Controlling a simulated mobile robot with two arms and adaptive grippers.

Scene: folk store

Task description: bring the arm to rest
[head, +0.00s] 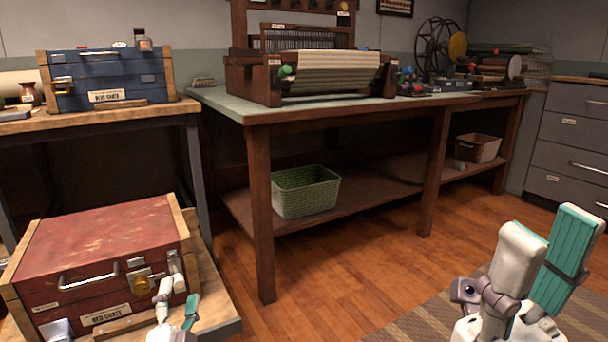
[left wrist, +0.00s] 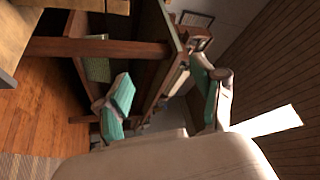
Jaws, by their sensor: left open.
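My left gripper (head: 179,294) is low in the head view, in front of the right end of the red crate (head: 103,245). Its white and teal fingers are apart with nothing between them. I cannot tell whether it touches the crate. In the left wrist view its open fingers (left wrist: 160,78) frame the dark wooden table, with no object held. My right gripper (head: 548,232) points up at the lower right of the head view, its two fingers apart and empty. The red crate is closed, with a handle, a yellow round piece and a latch on its front.
A blue crate (head: 108,80) stands on the left bench. A loom (head: 325,75) and a spinning wheel (head: 437,50) stand on the long table (head: 225,101). A green basket (head: 305,192) sits on its lower shelf. Grey drawers (head: 570,130) are at right. Wooden floor (head: 345,270) lies open between the grippers.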

